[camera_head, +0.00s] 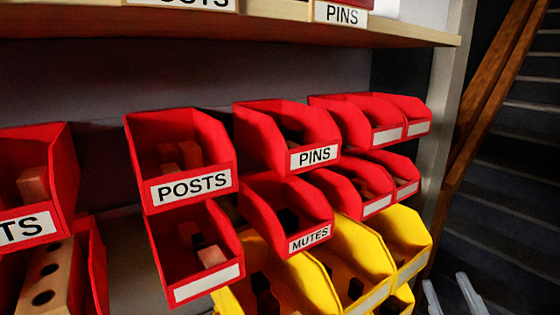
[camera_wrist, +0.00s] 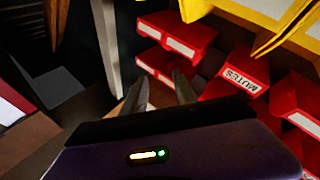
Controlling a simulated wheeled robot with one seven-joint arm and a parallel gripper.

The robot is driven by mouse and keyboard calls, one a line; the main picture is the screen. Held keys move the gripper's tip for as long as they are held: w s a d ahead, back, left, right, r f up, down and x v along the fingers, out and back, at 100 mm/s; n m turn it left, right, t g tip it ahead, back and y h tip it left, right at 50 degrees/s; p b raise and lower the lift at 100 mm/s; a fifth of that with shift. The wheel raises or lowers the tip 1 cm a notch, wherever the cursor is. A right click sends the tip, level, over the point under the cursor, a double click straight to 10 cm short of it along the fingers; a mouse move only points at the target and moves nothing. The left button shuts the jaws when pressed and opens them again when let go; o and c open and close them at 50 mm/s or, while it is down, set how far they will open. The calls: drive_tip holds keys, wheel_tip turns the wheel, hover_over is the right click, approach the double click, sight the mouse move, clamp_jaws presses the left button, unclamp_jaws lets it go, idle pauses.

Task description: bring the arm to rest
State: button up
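My gripper (camera_head: 449,290) shows at the lower right of the head view as two pale grey fingers, apart from each other, to the right of the yellow bins. In the wrist view my gripper (camera_wrist: 162,84) has its two fingers spread with nothing between them. It is open and empty. It points toward the red bins, with a visible gap to the nearest ones. The rest of the arm is out of the head view.
Red bins labelled POSTS (camera_head: 194,187), PINS (camera_head: 314,157) and MUTES (camera_head: 310,238) hang under a wooden shelf (camera_head: 300,28). Yellow bins (camera_head: 403,238) hang lower right. A wooden block with holes (camera_head: 47,278) sits lower left. A dark staircase (camera_head: 525,150) with a wooden rail (camera_head: 486,85) stands at right.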

drive_tip(key=s+a+f+m+g, duration=0.1)
drive_tip(key=s+f+g, duration=0.1)
drive_tip(key=s+f, duration=0.4)
drive_tip(key=s+a+f+m+g, duration=0.2)
drive_tip(key=s+f, duration=0.5)
drive_tip(key=s, duration=0.7)
drive_tip(key=s+a+f+m+g, duration=0.1)
drive_tip(key=s+f+m+g, duration=0.1)
drive_tip(key=s+f, duration=0.5)
drive_tip(key=s+g, duration=0.1)
drive_tip(key=s, duration=0.2)
drive_tip(key=shift+a+f+g, duration=0.15)
drive_tip(key=shift+g, duration=0.25)
